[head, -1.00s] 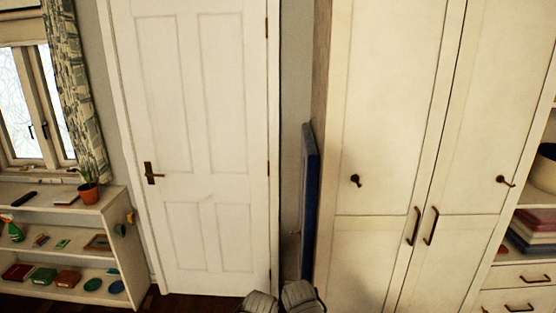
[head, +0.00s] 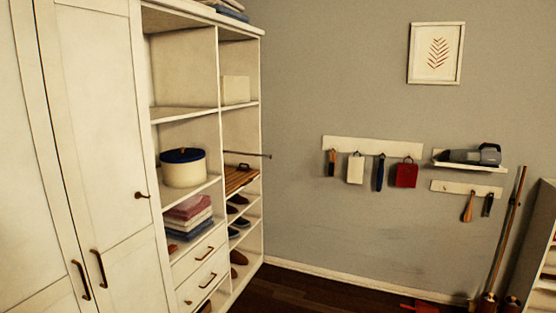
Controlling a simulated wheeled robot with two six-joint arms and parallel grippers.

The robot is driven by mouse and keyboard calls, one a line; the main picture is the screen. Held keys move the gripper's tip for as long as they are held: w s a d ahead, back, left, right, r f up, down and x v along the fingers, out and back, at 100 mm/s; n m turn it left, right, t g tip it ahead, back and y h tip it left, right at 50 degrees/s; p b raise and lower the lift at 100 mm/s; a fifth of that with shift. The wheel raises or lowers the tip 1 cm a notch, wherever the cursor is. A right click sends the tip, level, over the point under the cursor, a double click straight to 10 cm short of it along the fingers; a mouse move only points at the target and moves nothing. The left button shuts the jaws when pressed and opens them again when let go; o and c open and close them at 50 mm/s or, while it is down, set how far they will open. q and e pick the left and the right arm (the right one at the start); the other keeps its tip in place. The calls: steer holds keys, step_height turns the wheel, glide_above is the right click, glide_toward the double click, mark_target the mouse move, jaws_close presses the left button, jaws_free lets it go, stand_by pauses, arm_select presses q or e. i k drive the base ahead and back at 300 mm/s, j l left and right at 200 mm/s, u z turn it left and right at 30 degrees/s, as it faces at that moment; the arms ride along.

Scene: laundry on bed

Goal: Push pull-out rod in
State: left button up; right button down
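A thin dark pull-out rod (head: 247,154) sticks out to the right from the right-hand column of the open wardrobe shelving (head: 262,75). It stands clear of the shelf front and ends in a small knob near the grey wall. It sits just above a slatted wooden shelf. Neither of my grippers shows in the head view now.
Closed wardrobe doors (head: 95,130) with dark handles fill the left. A lidded round box (head: 183,168) and folded cloths (head: 190,218) sit on shelves. Hook rails (head: 372,146) and a handheld vacuum (head: 470,155) hang on the wall. Dark floor (head: 310,290) lies open in front.

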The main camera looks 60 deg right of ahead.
mark_target(269, 156)
steer(key=l+z, duration=0.15)
steer(key=z, duration=0.3)
steer(key=l+z, duration=0.2)
steer(key=z, duration=0.25)
steer(key=i+l+z, duration=0.1)
steer(key=z, duration=0.35)
steer(key=i+l+z, duration=0.3)
steer(key=l, duration=0.15)
steer(key=i+l+z, duration=0.25)
steer(key=i+l, duration=0.4)
steer(key=i+l+z, duration=0.1)
steer(key=i+l, duration=0.25)
steer(key=i, duration=0.2)
steer(key=i+l, duration=0.35)
steer(key=i+l+z, duration=0.1)
steer(key=i+l, duration=0.25)
steer(key=i, duration=0.25)
